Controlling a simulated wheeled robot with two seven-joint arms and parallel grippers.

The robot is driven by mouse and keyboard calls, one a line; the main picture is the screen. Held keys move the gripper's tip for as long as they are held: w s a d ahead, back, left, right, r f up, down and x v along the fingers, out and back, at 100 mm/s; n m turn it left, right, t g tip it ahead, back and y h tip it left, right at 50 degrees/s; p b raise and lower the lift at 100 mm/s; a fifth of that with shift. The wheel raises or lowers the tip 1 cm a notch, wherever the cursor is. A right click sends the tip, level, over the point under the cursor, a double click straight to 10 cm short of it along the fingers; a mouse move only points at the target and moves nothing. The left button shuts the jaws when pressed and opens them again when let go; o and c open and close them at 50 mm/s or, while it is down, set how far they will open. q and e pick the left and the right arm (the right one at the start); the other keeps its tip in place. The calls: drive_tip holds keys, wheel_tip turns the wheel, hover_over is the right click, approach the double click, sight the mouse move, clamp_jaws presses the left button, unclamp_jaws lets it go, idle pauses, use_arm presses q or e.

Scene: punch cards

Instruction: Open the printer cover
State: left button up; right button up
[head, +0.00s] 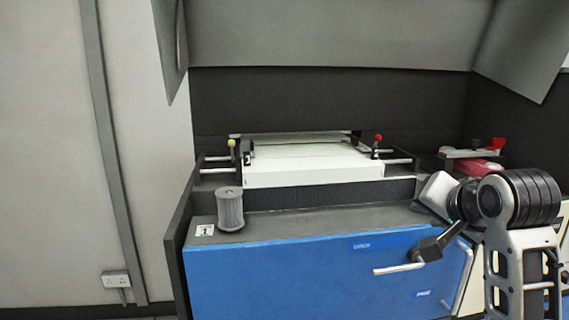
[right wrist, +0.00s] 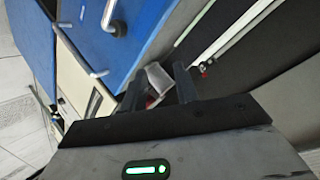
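The printer cover (head: 330,35) is a large grey hood with slanted side panels at the top of the head view. It stands raised above the printer's paper carriage (head: 315,172), which is exposed below it. My right gripper (right wrist: 160,75) is open in the right wrist view, its two dark fingers apart. A small whitish piece shows between or beyond them; I cannot tell how near it is. My left gripper is not in view.
A grey ribbed cylinder (head: 229,208) stands on the dark ledge at the left. A red part (head: 479,167) lies near my right arm. A wall socket (head: 116,280) is at the left.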

drive_tip(key=s+a+f+n+g, duration=0.15)
drive_tip(key=s+f, duration=0.25)
drive_tip(key=f, duration=0.4)
drive_tip(key=s+f+n+g, duration=0.1)
drive_tip(key=s+f+n, duration=0.1)
drive_tip(key=s+f, duration=0.4)
drive_tip(key=s+a+f+n+g, duration=0.1)
drive_tip(key=s+f+n+g, duration=0.15)
drive_tip(key=f, duration=0.65)
drive_tip(key=s+a+f+n+g, duration=0.15)
drive_tip(key=s+f, duration=0.25)
drive_tip(key=s, duration=0.5)
drive_tip(key=s+f+n+g, duration=0.2)
drive_tip(key=s+f, duration=0.2)
drive_tip(key=s, duration=0.6)
drive_tip(key=w+a+f+t+y+p, duration=0.1)
drive_tip(key=w+a+t+y+p, duration=0.1)
drive_tip(key=w+a+t, duration=0.4)
drive_tip(key=shift+w+a+f+t+y, duration=0.15)
drive_tip(key=shift+w+f+t+y, duration=0.2)
drive_tip(key=shift+w+y, duration=0.35)
drive_tip(key=shift+w+a+r+t, duration=0.1)
drive_tip(key=shift+a+t, duration=0.15)
drive_tip(key=shift+t, duration=0.05)
drive_tip(key=shift+c, duration=0.9)
clamp_jaws()
